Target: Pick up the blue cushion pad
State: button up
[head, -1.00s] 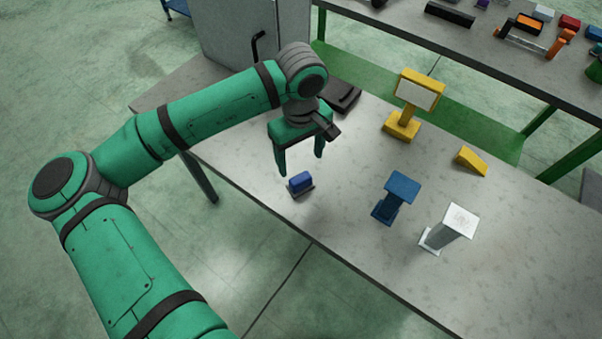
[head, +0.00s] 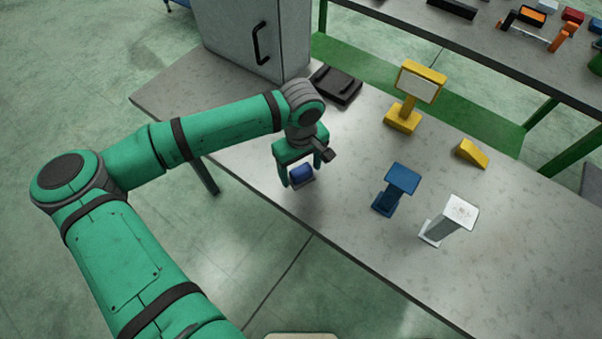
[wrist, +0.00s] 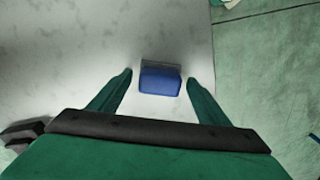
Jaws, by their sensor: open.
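The blue cushion pad (head: 301,174) sits on a small grey base near the front edge of the grey table (head: 240,170). In the wrist view the pad (wrist: 160,80) lies between and slightly beyond my two fingertips, with a grey strip of its base along its far side. My gripper (head: 303,180) is open, with one green finger on each side of the pad. In the wrist view a gap shows between the pad and each finger of my gripper (wrist: 160,82). The gripper partly covers the pad in the head view.
A blue stand (head: 398,185), a white stand (head: 452,221), a yellow stand (head: 415,95) and a yellow wedge (head: 470,154) stand to the right. A black tray (head: 337,84) and grey cabinet (head: 245,40) are behind. The table's front edge is close to the pad.

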jog(key=c, duration=1.3)
jog(key=shift+c, duration=0.2)
jog(key=shift+r, duration=0.1)
jog(key=shift+r, duration=0.55)
jog(key=s+a+r, duration=0.3)
jog(key=s+r, duration=0.8)
jog(key=s, duration=0.2)
jog(key=shift+s+r, duration=0.35)
jog(key=shift+r, duration=0.05)
